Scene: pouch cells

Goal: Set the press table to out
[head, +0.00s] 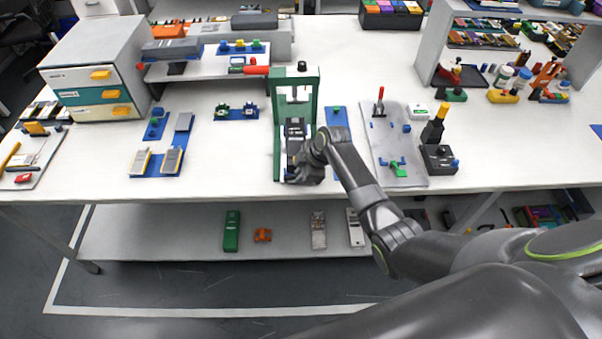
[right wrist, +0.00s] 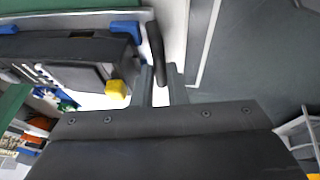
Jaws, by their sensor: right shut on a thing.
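The green press (head: 313,110) stands upright near the front middle of the table. Its dark press table (head: 295,128) shows between the uprights, partly hidden by my right gripper (head: 304,174). In the right wrist view the press table (right wrist: 60,48) is a dark slab at the left with a yellow piece at its corner. A dark handle (right wrist: 154,50) stands beside the slab, and my right gripper (right wrist: 160,88) is shut on it. Whether the handle joins the slab is hard to see. My left gripper is not in view.
A grey board (head: 408,150) with small parts lies right of the press. Blue pads (head: 155,170) with pouch-like pieces lie to the left. A drawer cabinet (head: 98,65) stands at the back left. The table's front edge runs just before the press.

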